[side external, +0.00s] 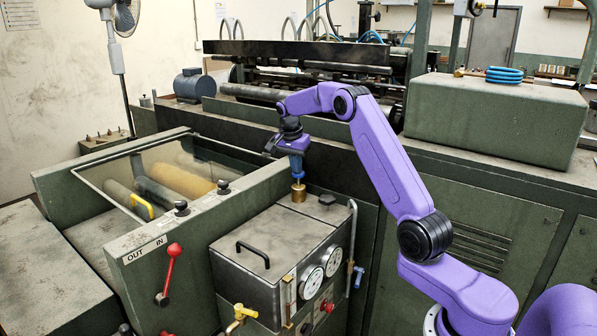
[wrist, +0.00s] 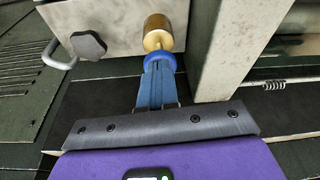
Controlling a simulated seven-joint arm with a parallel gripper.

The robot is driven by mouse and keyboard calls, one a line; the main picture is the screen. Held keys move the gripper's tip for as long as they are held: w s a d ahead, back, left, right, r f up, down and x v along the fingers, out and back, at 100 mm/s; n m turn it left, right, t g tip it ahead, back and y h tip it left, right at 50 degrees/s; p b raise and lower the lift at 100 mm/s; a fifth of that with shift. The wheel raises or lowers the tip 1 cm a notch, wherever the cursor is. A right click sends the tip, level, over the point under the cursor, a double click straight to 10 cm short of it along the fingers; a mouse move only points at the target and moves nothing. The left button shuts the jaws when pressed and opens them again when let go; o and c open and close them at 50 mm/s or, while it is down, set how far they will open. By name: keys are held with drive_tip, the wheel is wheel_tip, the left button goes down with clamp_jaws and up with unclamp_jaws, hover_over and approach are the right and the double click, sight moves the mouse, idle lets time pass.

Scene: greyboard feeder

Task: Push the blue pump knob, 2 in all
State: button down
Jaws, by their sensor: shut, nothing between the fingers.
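The blue pump knob (wrist: 160,59) sits on a brass stem and cylinder (wrist: 157,38) in the wrist view. In the side view the brass cylinder (side external: 298,192) stands upright on top of the grey metal box, with the knob (side external: 297,175) above it. My gripper (side external: 296,165) is shut and points down directly over the knob. In the wrist view its blue fingers (wrist: 158,78) are together and their tips meet the knob's outline. I cannot tell whether they press on it. Nothing is held.
The grey box (side external: 262,262) carries a black handle (side external: 253,250), gauges (side external: 312,282) and a black cap (side external: 327,199). A glass-covered roller bay (side external: 165,185) lies to the left, with a red lever (side external: 170,270) on its front. The green machine body stands behind.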

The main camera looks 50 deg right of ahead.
wheel_tip(320, 180, down, 2)
drive_tip(key=shift+f, duration=0.25)
drive_tip(key=a, duration=0.1)
drive_tip(key=a+r, duration=0.1)
drive_tip(key=a, duration=0.1)
drive_tip(key=shift+s, duration=0.2)
drive_tip(key=shift+r, duration=0.15)
drive_tip(key=v, duration=1.7)
drive_tip(key=shift+a+r, duration=0.1)
idle(1.0)
idle(0.3)
